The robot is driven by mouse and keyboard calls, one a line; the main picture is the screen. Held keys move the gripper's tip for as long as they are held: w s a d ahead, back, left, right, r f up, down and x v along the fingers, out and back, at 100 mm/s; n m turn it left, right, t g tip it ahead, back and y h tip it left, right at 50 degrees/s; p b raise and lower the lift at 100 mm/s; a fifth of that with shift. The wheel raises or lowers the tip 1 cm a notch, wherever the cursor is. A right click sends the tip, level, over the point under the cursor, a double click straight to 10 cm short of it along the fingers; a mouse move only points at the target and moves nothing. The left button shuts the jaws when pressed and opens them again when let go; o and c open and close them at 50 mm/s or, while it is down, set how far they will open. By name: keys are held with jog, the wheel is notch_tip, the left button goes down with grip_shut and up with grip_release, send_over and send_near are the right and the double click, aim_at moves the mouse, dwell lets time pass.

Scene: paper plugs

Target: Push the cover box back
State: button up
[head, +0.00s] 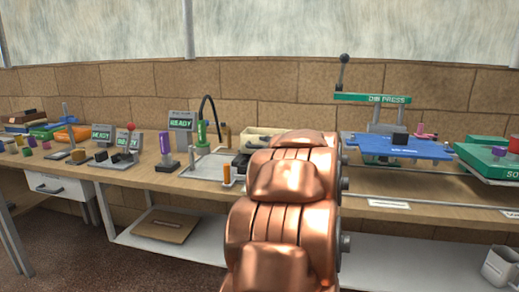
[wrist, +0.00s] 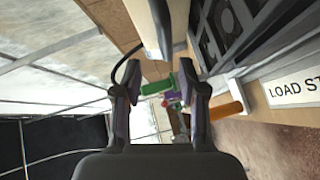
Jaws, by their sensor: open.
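No box in view is clearly marked as the cover box. A beige open-topped box (head: 257,133) stands at the back of the bench in the head view, partly hidden by my copper-coloured arm. My gripper (wrist: 160,72) shows in the wrist view with its two dark fingers apart and nothing held between them. Beyond the fingers are a green cylinder (wrist: 156,87) and an orange cylinder (wrist: 225,111). In the head view my gripper is hidden behind my arm.
A dark rack (wrist: 230,28) is close on the right in the wrist view, by a "LOAD ST" label (wrist: 296,87). A READY display (head: 181,121) stands left.

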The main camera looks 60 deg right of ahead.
aim_at(260, 147)
jog(key=shift+s+d+f+n+t+y, duration=0.15)
jog(key=shift+s+f+n+t+y, duration=0.1)
jog(key=shift+s+n+y, duration=0.3)
jog(key=shift+s+d+f+n+t+y, duration=0.15)
jog(key=shift+s+n+t+y, duration=0.15)
jog(key=shift+s+n, duration=0.4)
jog(key=shift+b+x, duration=0.75)
jog(key=shift+x, duration=3.05)
jog(key=shift+c, duration=0.3)
grip_shut()
